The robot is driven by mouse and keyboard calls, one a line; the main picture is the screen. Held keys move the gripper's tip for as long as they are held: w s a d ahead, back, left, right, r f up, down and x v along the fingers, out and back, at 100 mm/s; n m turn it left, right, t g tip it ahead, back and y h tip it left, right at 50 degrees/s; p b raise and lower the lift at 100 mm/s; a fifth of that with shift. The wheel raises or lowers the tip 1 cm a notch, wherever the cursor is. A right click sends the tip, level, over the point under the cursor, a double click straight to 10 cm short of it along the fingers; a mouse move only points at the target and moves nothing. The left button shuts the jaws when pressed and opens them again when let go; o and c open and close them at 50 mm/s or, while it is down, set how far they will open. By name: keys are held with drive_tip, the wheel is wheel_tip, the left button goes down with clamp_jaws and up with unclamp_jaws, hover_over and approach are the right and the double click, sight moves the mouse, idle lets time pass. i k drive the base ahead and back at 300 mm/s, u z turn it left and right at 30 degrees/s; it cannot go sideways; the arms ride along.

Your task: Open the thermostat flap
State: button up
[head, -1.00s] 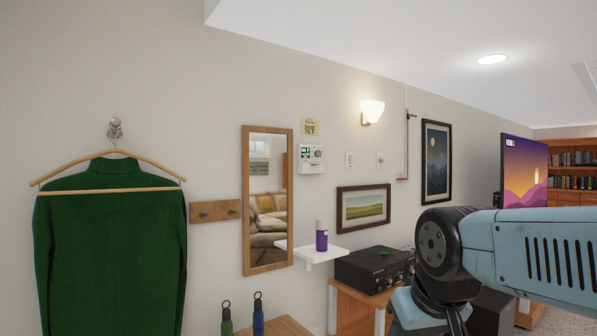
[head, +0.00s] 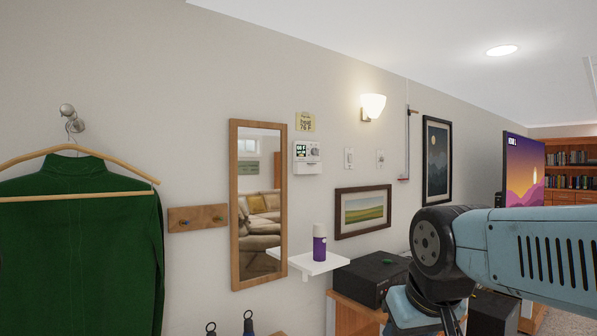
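The thermostat (head: 307,157) is a small white wall unit to the right of the mirror, with a dark display, a round dial and a lower white section. Whether that lower section is the flap, and whether it is open, I cannot tell at this size. A yellow note (head: 305,122) with handwriting is stuck on the wall just above it. My blue and black arm reaches in from the right side, well to the right of the thermostat and apart from it. My gripper is not in view.
A tall wood-framed mirror (head: 258,200) hangs left of the thermostat. A white shelf (head: 312,264) with a purple bottle (head: 320,242) juts out below it. A black amplifier (head: 368,277) stands on a wooden cabinet. A green sweater (head: 82,240) hangs at left.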

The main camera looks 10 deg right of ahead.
sight(300, 167)
drive_tip(key=z, duration=0.25)
drive_tip(key=i, duration=0.45)
drive_tip(key=z, duration=0.6)
drive_tip(key=i, duration=1.5)
drive_tip(key=u, duration=0.6)
drive_tip(key=k, duration=0.85)
drive_tip(key=u, duration=0.2)
drive_tip(key=i, duration=0.7)
drive_tip(key=z, duration=0.05)
